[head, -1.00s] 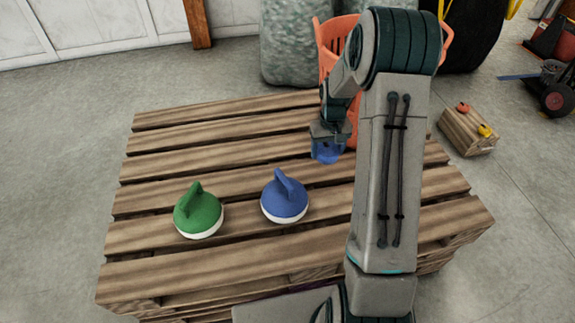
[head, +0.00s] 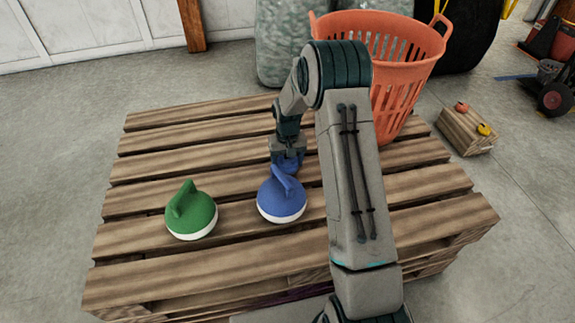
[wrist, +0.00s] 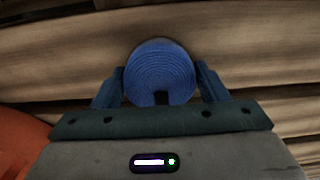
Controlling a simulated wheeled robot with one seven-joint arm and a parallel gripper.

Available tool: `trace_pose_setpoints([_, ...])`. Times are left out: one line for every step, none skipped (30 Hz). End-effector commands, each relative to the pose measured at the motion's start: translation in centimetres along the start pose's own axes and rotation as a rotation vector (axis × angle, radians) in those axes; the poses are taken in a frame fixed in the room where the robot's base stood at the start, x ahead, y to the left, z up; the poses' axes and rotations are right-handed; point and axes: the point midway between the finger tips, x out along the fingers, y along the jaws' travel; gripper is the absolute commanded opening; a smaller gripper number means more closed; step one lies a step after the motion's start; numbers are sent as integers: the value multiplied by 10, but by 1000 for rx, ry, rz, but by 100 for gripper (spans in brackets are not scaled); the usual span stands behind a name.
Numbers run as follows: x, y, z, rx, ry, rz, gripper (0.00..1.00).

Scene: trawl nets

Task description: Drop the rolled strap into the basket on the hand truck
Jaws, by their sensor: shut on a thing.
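My gripper (head: 287,157) is shut on the rolled strap (wrist: 161,72), a blue roll with spiral rings on its face, held between the two blue fingers in the wrist view. In the head view the strap is mostly hidden behind a blue kettle-shaped weight and my gripper, over the pallet slats. An orange slatted basket (head: 408,55) with two handles stands at the back right, to the right of my gripper and partly behind my arm. Its base is partly hidden. I cannot make out a hand truck under it.
A wooden pallet (head: 150,170) lies below my gripper. A green weight (head: 190,212) and the blue weight (head: 281,200) stand on it. A wooden box (head: 466,131) with small red and yellow items sits on the floor to the right. The pallet's left rear is clear.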

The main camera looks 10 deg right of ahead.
Motion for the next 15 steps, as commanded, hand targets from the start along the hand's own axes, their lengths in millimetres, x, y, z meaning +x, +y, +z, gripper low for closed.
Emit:
trace_pose_setpoints([8, 0, 0, 0, 1, 0, 35])
trace_pose_setpoints([8, 0, 0, 0, 1, 0, 35])
trace_pose_setpoints([8, 0, 0, 0, 2, 0, 35])
trace_pose_setpoints([7, 0, 0, 0, 2, 0, 35])
trace_pose_setpoints([7, 0, 0, 0, 2, 0, 35])
trace_pose_setpoints([6, 0, 0, 0, 2, 0, 35])
trace_pose_setpoints([6, 0, 0, 0, 2, 0, 35])
trace_pose_setpoints([7, 0, 0, 0, 2, 0, 35])
trace_pose_setpoints([7, 0, 0, 0, 2, 0, 35])
trace_pose_setpoints([8, 0, 0, 0, 1, 0, 35])
trace_pose_setpoints([9, 0, 0, 0, 1, 0, 35])
trace_pose_setpoints([11, 0, 0, 0, 1, 0, 35])
trace_pose_setpoints([11, 0, 0, 0, 1, 0, 70])
trace_pose_setpoints([10, 0, 0, 0, 1, 0, 78])
trace_pose_setpoints([10, 0, 0, 0, 1, 0, 89])
